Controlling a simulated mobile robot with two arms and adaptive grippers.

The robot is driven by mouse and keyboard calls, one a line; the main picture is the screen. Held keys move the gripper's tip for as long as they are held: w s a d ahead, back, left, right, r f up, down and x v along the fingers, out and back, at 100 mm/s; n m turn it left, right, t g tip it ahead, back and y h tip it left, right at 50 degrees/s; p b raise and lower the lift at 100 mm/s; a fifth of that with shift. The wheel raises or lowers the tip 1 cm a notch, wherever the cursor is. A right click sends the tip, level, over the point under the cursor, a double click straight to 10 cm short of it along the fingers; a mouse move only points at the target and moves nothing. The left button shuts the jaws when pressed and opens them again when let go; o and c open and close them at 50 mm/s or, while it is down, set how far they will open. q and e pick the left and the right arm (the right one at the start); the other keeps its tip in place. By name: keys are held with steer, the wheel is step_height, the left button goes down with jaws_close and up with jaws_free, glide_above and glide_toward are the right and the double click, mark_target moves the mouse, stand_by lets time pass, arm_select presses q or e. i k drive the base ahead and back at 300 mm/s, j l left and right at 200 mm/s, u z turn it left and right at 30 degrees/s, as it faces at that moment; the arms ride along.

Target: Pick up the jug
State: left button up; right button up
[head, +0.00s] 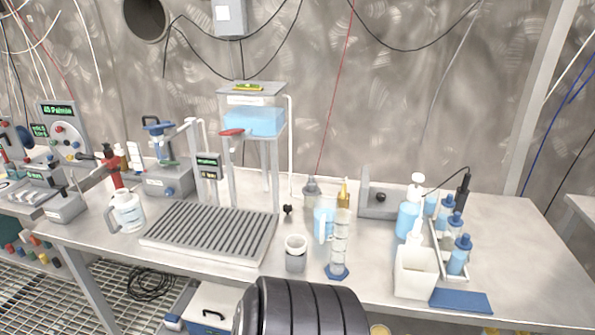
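A white jug-like vessel (127,212) with a handle on its left side stands upright at the left front of the steel bench, beside the grooved drain tray. A second jug-like vessel (323,224), clear with pale blue contents, stands near the middle of the bench, just behind a tall graduated cylinder that partly covers it. I cannot tell for certain which one is the jug. Neither of my grippers shows in the head view.
The grooved tray (212,235) lies left of centre, below a stand with a blue-filled tank (254,118). A small grey cup (295,253), the graduated cylinder (339,247), a white container (414,272) and a bottle rack (448,246) stand nearby. The bench's right end is clear.

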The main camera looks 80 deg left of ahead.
mark_target(325, 206)
steer(key=k+j+u, duration=0.1)
steer(key=u, duration=2.3)
steer(key=i+j, duration=0.1)
